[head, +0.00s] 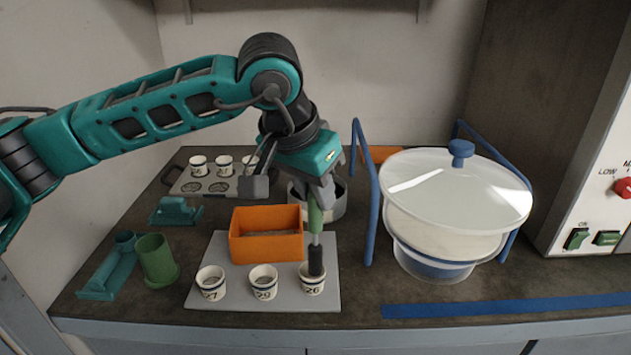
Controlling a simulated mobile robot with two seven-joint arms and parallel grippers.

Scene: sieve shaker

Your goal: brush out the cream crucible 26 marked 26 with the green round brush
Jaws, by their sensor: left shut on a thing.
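My left gripper (317,196) is shut on the green handle of the round brush (315,217). The brush points down, and its dark bristle head (316,262) is at the mouth of the cream crucible 26 (311,285). The lower end of the head overlaps the crucible's rim; how deep it reaches inside I cannot tell. Crucible 26 stands upright at the right end of a row on a grey board (240,304). My right gripper is not in view.
Crucibles 27 (211,284) and 29 (264,283) stand left of it. An orange box (266,247) sits behind. A green cup (157,261) is at left. More crucibles stand in a rack (182,187). The lidded sieve shaker (457,200) with blue bars is right.

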